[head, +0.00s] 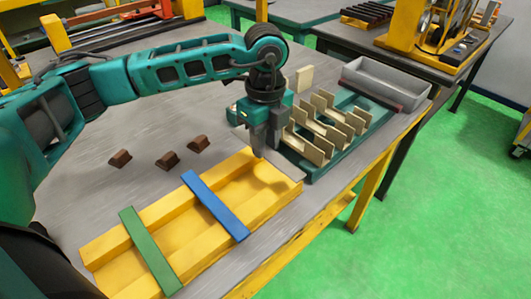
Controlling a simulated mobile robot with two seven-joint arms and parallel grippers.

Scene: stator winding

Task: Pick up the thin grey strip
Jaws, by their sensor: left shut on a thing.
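The thin grey strip (287,168) shows at the right end of the yellow tray (262,196), running from beneath my left gripper toward the table's front edge. Its grey is close to that of the table, so its outline is hard to make out. My left gripper (259,153) points down at the tray's far right corner and is shut on the strip's far end. The fingers hide that end. I cannot tell whether the strip is lifted off its support. My right gripper is out of view.
A blue strip (214,205) and a green strip (150,251) lie across the tray. Brown wedge-shaped blocks (168,159) sit behind it. A green rack with beige channel pieces (325,127) stands close right of my gripper, with a grey bin (384,84) beyond.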

